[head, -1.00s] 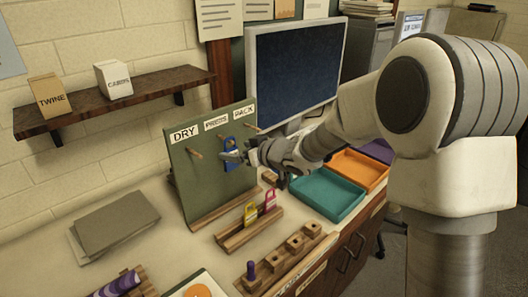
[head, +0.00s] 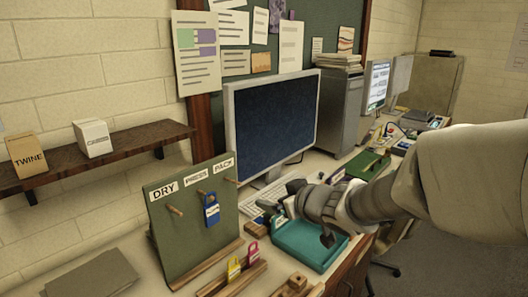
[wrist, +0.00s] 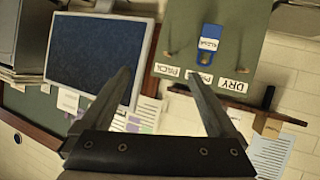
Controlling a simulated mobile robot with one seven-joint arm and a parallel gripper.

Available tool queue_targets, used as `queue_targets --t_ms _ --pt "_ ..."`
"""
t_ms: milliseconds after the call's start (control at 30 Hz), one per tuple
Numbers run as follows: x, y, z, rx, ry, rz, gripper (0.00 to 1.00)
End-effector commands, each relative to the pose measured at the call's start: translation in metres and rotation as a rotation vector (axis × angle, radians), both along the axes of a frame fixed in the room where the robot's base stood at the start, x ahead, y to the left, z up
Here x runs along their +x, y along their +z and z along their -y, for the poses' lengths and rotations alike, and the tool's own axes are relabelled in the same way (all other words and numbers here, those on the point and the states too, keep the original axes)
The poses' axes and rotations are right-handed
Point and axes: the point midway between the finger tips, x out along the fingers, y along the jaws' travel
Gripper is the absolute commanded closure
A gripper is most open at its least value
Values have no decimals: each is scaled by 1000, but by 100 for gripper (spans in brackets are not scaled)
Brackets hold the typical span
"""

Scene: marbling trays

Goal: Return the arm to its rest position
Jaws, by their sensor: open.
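My gripper (wrist: 158,95) is open and empty in the wrist view, its two dark fingers spread apart. In the head view my gripper (head: 287,200) is in front of the monitor, to the right of the green peg board (head: 190,238) and apart from it. A blue tag (head: 211,209) hangs on the middle peg, under the PRESS label. The blue tag also shows in the wrist view (wrist: 210,45), with the board upside down there.
A teal tray (head: 310,245) lies below my arm. A yellow tag (head: 234,269) and a pink tag (head: 253,253) stand in a wooden rack in front of the board. The monitor (head: 272,120) stands close behind the gripper. A shelf (head: 95,155) with boxes is at left.

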Motion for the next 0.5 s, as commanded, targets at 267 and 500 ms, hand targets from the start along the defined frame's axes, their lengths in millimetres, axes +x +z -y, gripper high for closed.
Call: queue_targets --t_ms 267,500 --pt "-56 35 103 -141 -426 -86 6" --pt "-153 26 141 -131 -624 -331 6"
